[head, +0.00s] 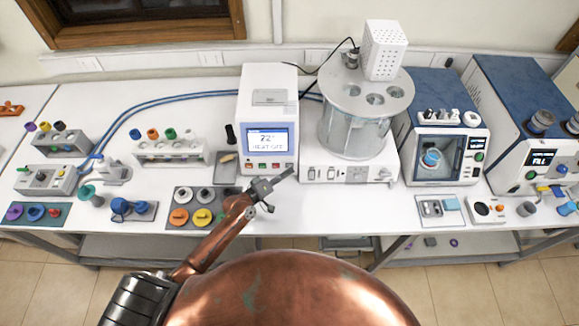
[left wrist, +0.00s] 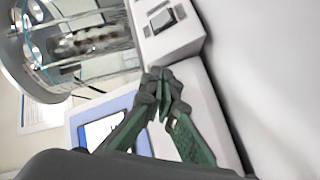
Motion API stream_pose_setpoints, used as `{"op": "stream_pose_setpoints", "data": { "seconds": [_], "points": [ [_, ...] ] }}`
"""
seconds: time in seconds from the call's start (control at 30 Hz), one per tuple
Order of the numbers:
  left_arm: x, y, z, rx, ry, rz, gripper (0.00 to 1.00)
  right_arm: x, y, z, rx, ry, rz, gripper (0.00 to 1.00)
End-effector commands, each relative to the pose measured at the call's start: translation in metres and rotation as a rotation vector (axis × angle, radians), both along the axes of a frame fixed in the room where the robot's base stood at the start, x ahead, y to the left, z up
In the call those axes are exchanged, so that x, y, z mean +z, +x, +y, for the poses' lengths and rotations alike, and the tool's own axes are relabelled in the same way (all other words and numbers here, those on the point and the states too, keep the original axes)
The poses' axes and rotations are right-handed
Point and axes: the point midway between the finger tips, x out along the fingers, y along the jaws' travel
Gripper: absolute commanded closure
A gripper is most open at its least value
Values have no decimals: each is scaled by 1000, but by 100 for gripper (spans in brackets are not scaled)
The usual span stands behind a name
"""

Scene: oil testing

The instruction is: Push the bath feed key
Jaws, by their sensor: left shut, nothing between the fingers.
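My left gripper (head: 289,173) is shut and empty, its tips near the lower right front corner of the white heater unit (head: 268,90). The unit's screen (head: 267,140) reads about 72 and HEAT OFF, with small red and green keys (head: 263,165) below it. To the right, the round glass bath (head: 355,130) stands on a white base (head: 388,164) with switches on its front. In the left wrist view the closed fingertips (left wrist: 164,82) point toward the base, near a dark rocker switch (left wrist: 160,18). No readable label tells which one is the bath feed key. My right gripper is out of view.
Blue hoses (head: 190,97) run behind the unit. A tray of coloured caps (head: 202,216) lies to the left of my gripper. Blue-topped instruments (head: 440,95) stand on the right. The bench front before the bath base is clear.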

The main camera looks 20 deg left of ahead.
Motion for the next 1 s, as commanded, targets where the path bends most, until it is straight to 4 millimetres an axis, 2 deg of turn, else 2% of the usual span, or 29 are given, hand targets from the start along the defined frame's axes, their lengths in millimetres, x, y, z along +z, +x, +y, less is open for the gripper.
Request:
{"op": "stream_pose_setpoints", "data": {
  "seconds": [1.0],
  "points": [
    [-3,8,2,0,0,0,100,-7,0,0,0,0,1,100]
  ]
}}
